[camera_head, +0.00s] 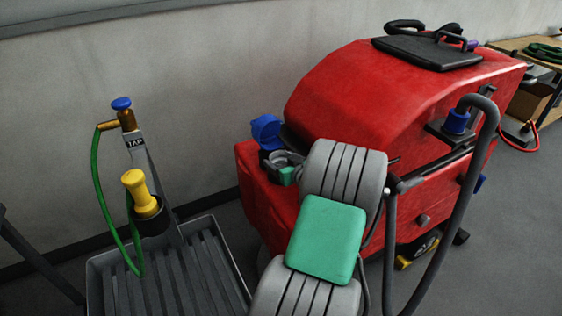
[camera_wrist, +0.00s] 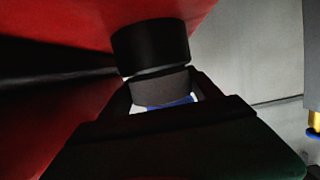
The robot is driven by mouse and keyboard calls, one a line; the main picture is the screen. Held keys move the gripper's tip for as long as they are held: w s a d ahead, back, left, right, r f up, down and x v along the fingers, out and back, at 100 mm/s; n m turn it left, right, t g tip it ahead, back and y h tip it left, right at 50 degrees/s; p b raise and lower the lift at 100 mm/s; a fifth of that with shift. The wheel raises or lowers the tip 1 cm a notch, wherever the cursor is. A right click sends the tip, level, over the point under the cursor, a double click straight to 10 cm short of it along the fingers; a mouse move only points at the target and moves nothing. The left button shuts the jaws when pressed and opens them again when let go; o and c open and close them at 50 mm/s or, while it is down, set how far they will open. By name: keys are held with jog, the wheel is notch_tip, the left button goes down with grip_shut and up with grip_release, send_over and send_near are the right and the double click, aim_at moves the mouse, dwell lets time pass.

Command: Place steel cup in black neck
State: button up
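The steel cup (camera_wrist: 160,86) is a short grey cylinder between the fingers of my gripper (camera_wrist: 160,84) in the wrist view. Both fingertips appear to press its sides. The wide black neck (camera_wrist: 150,46) is right beside the cup's end and roughly in line with it; a thin light line shows between them. I cannot tell whether the cup is partly inside. In the head view, the grey round cup (camera_head: 284,158) shows at the scrubber's left end, with my gripper (camera_head: 286,172) beside it. My arm hides part of this area.
The red scrubber (camera_head: 350,95) fills the middle, with an open blue cap (camera_head: 266,131) close to the neck. A grey sink (camera_head: 215,258) with a tap and yellow-handled tool (camera_head: 140,190) stands at left. A dark hose (camera_head: 468,190) loops at right.

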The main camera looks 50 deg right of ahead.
jog(key=o, duration=0.3)
jog(key=shift+r, duration=0.15)
